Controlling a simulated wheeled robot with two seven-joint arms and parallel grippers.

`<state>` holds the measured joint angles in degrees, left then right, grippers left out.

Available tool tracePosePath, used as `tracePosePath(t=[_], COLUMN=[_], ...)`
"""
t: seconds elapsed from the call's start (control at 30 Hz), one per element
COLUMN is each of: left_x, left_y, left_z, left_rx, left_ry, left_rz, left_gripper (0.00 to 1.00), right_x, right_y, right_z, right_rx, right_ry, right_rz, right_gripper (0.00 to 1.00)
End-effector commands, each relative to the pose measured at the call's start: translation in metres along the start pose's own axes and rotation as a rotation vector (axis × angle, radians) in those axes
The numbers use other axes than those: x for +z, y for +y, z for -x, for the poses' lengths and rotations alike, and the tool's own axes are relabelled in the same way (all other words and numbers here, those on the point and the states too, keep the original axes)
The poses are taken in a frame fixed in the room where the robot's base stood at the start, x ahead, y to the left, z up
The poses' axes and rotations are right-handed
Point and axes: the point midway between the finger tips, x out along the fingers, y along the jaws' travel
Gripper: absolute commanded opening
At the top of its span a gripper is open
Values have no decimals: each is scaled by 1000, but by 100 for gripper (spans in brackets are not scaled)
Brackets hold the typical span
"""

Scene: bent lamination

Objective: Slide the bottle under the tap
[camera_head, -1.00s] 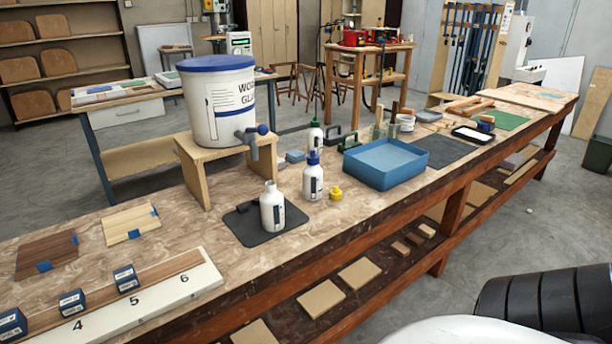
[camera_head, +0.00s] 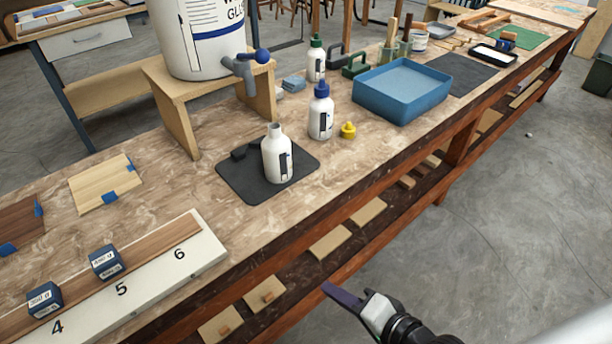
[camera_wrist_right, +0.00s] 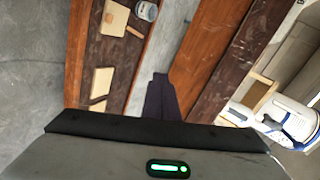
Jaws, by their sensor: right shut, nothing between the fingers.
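An open white bottle (camera_head: 277,158) with a dark label stands upright on a black mat (camera_head: 236,182). The grey tap (camera_head: 240,70) with a blue knob sticks out from the white glue bucket (camera_head: 205,40), which stands on a wooden stand (camera_head: 178,115). The bottle is in front of the tap and to its right, not under it. My right gripper (camera_head: 330,290) is shut and empty, beyond the bench's front edge and well away from the bottle. Its dark fingers also show in the right wrist view (camera_wrist_right: 160,97). My left gripper is out of view.
A blue-capped bottle (camera_head: 320,115), a yellow cap (camera_head: 348,130) and a green-capped bottle (camera_head: 316,62) stand right of the mat. A blue tray (camera_head: 402,92) is farther right. A numbered board (camera_head: 190,262) lies at front left. The lower shelf (camera_head: 375,190) holds wood pieces.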

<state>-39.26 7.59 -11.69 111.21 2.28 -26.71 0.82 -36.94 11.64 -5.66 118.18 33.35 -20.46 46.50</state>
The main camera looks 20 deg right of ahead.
Motion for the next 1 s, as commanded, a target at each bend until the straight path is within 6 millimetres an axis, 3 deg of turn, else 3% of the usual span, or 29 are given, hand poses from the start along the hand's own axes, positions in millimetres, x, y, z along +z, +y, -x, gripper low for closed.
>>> tracePosePath(t=[0.1,0.2,0.4,0.5,0.67,0.77,1.0], left_x=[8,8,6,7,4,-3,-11], left_y=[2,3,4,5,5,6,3], left_z=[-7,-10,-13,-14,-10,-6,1], left_rx=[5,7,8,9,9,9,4], left_ry=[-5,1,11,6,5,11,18], left_rz=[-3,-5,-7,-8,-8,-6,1], left_gripper=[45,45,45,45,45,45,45], right_x=[-30,-52,-81,-88,-92,-94,-100], right_y=[-45,-80,-128,-140,-150,-158,-180], right_z=[4,13,33,38,36,25,-20], right_rx=[-161,-279,-416,-440,-452,-453,-452], right_ry=[-10,-74,-247,-305,-335,-335,-335], right_rz=[-546,-969,-1549,-1691,-1762,-1760,-1760], right_gripper=[0,0,0,0,0,0,0])
